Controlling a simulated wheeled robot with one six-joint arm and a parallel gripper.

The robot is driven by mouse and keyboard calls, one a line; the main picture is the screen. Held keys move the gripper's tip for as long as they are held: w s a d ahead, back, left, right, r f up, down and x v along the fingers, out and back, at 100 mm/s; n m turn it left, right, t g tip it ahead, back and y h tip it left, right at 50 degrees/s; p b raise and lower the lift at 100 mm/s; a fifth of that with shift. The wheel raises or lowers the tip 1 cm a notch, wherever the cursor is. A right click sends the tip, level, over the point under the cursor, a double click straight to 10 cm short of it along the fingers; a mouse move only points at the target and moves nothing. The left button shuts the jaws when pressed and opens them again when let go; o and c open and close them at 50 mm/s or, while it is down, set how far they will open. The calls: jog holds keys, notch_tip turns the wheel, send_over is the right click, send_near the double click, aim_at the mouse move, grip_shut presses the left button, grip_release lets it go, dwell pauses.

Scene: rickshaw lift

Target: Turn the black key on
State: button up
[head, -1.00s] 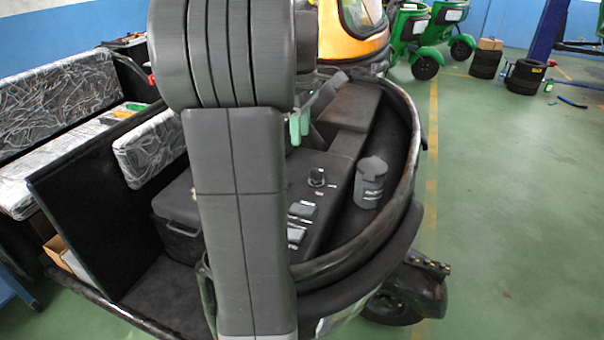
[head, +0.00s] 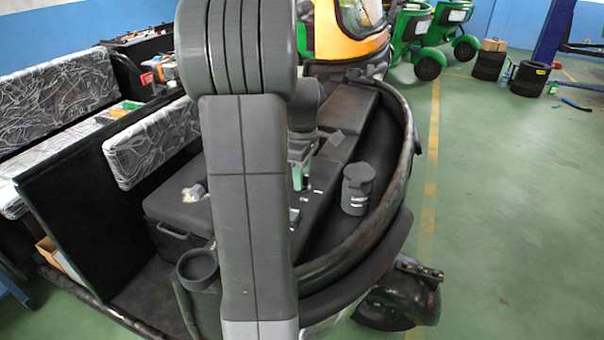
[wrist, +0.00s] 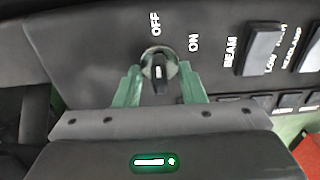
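The black key (wrist: 159,75) is a small knob on a dark panel (wrist: 85,45) in the wrist view. Its grip lies in line with the white OFF label (wrist: 155,24); the ON label (wrist: 194,42) is to the right. My gripper (wrist: 160,69) has its two green fingers on either side of the key, with gaps showing between fingers and key. It is open. In the head view my gripper (head: 301,172) is low over the vehicle's dashboard, partly behind my arm. The key is hidden there.
Rocker switches (wrist: 260,48), one marked BEAM, are right of the key. A dark grey cup-shaped holder (head: 358,188) stands right of my gripper, inside the curved rim (head: 385,225). A padded silver seat (head: 150,145) is at left. Green floor (head: 510,200) is open at right.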

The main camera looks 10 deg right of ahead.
grip_shut()
jog(key=m+p, duration=0.1)
jog(key=m, duration=0.4)
jog(key=shift+r+m, duration=0.1)
jog(key=shift+m, duration=0.3)
jog(key=m+p, duration=0.1)
jog(key=m, duration=0.4)
jog(key=shift+m, duration=0.7)
grip_release()
